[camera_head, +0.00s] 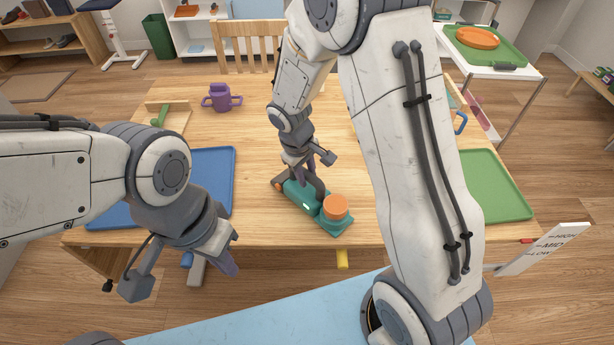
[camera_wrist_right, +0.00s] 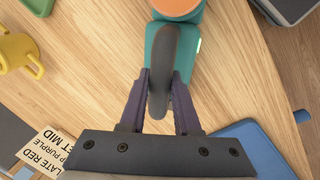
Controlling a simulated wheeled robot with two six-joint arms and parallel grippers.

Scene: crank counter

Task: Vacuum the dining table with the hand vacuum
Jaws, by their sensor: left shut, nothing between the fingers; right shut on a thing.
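The hand vacuum (camera_head: 334,221) is teal with an orange round part (camera_head: 335,206). It sits on the wooden dining table (camera_head: 255,215) near the front edge, between the trays. My right gripper (camera_head: 310,178) is shut on its dark handle; the right wrist view shows the handle (camera_wrist_right: 163,75) between the fingers (camera_wrist_right: 162,95). Whether the vacuum's underside touches the table cannot be told. My left gripper (camera_head: 226,262) is shut and empty, in front of the table's front edge at the lower left.
A blue tray (camera_head: 222,165) lies left and a green tray (camera_head: 500,190) right on the table. A purple two-handled cup (camera_head: 221,98) stands at the back left. A yellow cup (camera_wrist_right: 14,52) and a lettered card (camera_wrist_right: 42,155) show in the right wrist view. My right arm hides the table's middle right.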

